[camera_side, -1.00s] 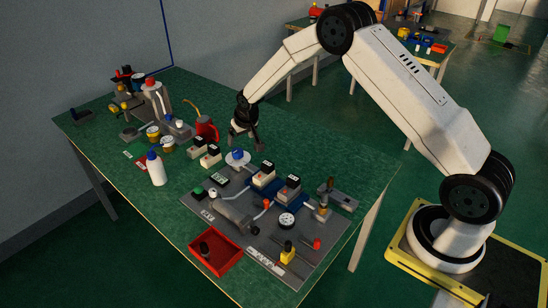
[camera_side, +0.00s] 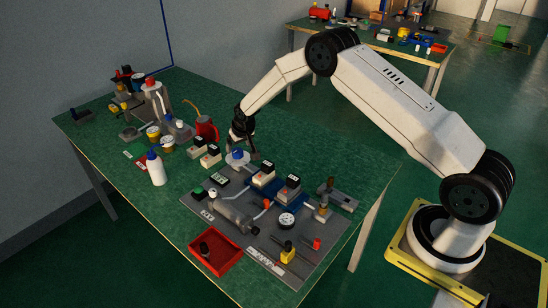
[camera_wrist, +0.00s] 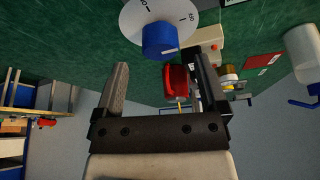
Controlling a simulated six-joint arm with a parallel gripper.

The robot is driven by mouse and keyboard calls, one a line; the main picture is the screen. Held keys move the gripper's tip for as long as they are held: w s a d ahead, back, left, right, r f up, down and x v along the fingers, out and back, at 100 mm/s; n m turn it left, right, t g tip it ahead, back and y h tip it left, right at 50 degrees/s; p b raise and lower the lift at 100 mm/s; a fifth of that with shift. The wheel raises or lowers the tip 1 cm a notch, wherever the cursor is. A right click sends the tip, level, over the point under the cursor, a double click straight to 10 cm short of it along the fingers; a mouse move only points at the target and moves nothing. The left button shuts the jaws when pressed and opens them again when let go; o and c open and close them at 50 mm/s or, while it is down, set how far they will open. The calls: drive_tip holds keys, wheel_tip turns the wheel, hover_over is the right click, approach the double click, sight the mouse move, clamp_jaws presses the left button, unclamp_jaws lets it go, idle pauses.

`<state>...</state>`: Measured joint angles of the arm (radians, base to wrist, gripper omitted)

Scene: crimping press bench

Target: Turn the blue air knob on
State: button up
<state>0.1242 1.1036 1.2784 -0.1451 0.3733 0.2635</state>
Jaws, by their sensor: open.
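The blue air knob (camera_wrist: 159,40) stands on a round white dial (camera_wrist: 132,18) with dark marks, cut by the top edge of the wrist view. In the side view the blue knob (camera_side: 237,154) is at the back of the grey panel (camera_side: 192,203). My gripper (camera_side: 244,148) is open and empty, low over the knob. In the wrist view my gripper (camera_wrist: 161,60) has its fingers apart, with the knob in line with the gap near the fingertips. I cannot tell whether a finger touches it.
A red can (camera_side: 206,128) and white switch boxes (camera_side: 210,158) stand close by. A white bottle (camera_side: 157,172) stands left of the panel. A red tray (camera_side: 216,252) lies at the front. Bare green bench top (camera_side: 345,165) lies to the right.

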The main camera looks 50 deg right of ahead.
sight(238, 150)
drive_tip(key=shift+x, duration=1.65)
clamp_jaws()
